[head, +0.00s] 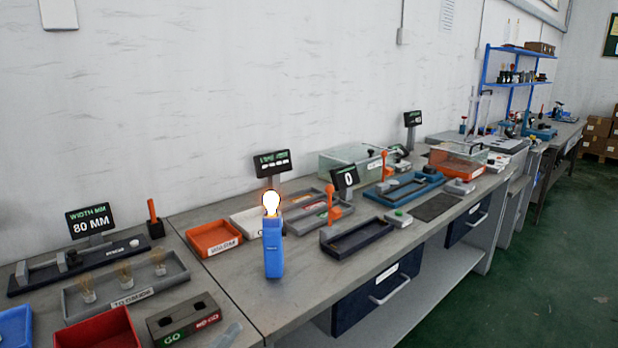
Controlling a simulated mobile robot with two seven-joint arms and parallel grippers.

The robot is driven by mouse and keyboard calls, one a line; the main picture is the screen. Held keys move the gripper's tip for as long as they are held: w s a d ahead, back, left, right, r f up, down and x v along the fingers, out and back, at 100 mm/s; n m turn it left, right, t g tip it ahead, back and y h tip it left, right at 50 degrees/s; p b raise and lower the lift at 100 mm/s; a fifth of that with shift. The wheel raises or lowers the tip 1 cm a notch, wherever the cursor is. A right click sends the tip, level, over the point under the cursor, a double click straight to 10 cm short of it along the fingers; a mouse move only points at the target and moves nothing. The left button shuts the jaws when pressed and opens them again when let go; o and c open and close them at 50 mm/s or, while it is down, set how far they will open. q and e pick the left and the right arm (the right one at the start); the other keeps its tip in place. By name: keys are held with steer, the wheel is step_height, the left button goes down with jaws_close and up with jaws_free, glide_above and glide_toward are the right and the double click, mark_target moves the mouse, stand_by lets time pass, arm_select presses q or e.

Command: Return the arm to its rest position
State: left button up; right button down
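Neither of my arms nor grippers shows in the head view. The workbench (232,284) runs along the wall from lower left to the far right. A blue upright block (273,252) with a glowing bulb (271,203) on top stands near the bench's front edge.
A red bin (100,330) and an orange tray (213,239) sit on the bench. A display reading 80 MM (89,222) stands behind a measuring rail (80,261). Dark open tray (357,238), clear-lidded boxes (352,162) and drawers (376,293) lie right. Green floor (520,290) is clear.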

arm_select(q)
steer(key=s+a+f+n+g+y, duration=0.3)
steer(key=s+a+f+n+y, duration=0.2)
steer(key=f, duration=0.5)
steer(key=s+a+f+n+g+y, duration=0.3)
steer(key=s+a+f+n+y, duration=0.1)
steer(key=s+f+n, duration=0.6)
steer(key=shift+s+a+n+g+y+p, duration=0.35)
steer(key=shift+s+a, duration=0.5)
steer(key=shift+s, duration=0.3)
arm_select(e)
steer(key=s+d+f+m+g, duration=0.1)
steer(key=s+f+m+g, duration=0.1)
steer(key=s+f+m, duration=0.1)
steer(key=s+d+f+m+g+h, duration=0.1)
steer(key=s+d+f+m+g, duration=0.1)
steer(key=s+m, duration=0.3)
steer(key=s+f, duration=0.1)
steer(key=s, duration=0.2)
steer(key=shift+f, duration=0.3)
